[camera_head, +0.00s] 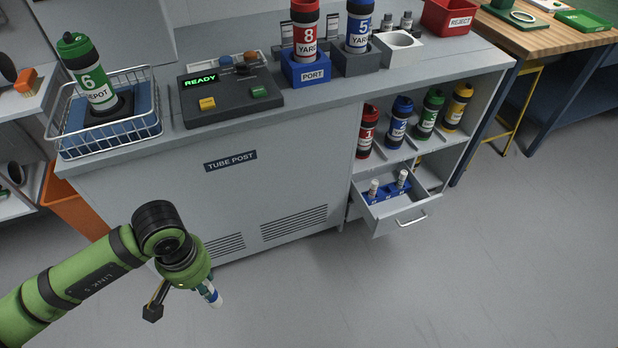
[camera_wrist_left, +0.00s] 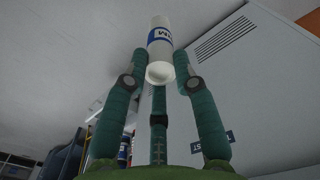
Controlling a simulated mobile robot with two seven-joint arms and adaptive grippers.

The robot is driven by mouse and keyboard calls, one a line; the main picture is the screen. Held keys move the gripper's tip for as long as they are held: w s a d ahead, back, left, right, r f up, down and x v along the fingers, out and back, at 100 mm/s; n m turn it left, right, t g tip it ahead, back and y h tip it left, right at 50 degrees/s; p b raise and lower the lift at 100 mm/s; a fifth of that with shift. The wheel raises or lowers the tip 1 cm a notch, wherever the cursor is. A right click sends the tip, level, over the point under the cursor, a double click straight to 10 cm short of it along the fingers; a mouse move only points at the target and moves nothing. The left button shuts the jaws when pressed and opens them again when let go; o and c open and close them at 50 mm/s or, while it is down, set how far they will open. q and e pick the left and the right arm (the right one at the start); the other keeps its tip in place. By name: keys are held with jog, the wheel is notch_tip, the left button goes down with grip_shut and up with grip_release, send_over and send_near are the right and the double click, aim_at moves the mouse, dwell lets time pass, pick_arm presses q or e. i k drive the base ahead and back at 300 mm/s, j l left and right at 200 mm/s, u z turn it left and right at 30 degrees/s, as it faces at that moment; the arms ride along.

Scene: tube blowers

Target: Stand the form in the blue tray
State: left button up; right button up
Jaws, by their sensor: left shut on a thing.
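The form (camera_head: 212,295), a white rolled tube with a blue band, is held by my left gripper (camera_head: 200,287) over the floor in front of the cabinet. The blue tray (camera_head: 377,197) lies in the open drawer at the right of the cabinet. Two white rolled pieces stand upright in it. The left gripper is well left of and apart from the tray. My right gripper is out of view.
The drawer (camera_head: 410,215) sticks out below a shelf of coloured tubes (camera_head: 398,121). On the counter stand a wire basket (camera_head: 110,135), a control box reading READY (camera_head: 230,100) and the blue PORT block (camera_head: 308,73). Open floor lies between gripper and drawer.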

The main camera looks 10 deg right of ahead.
aim_at(385, 192)
jog(key=i+l, duration=0.15)
jog(key=l, duration=0.2)
jog(key=i+l+u, duration=0.1)
jog(key=l, duration=0.25)
jog(key=i+l, duration=0.2)
jog(key=l, duration=0.15)
jog(key=i+l+u, duration=0.15)
jog(key=l, duration=0.2)
jog(key=i+l, duration=0.15)
jog(key=l, duration=0.2)
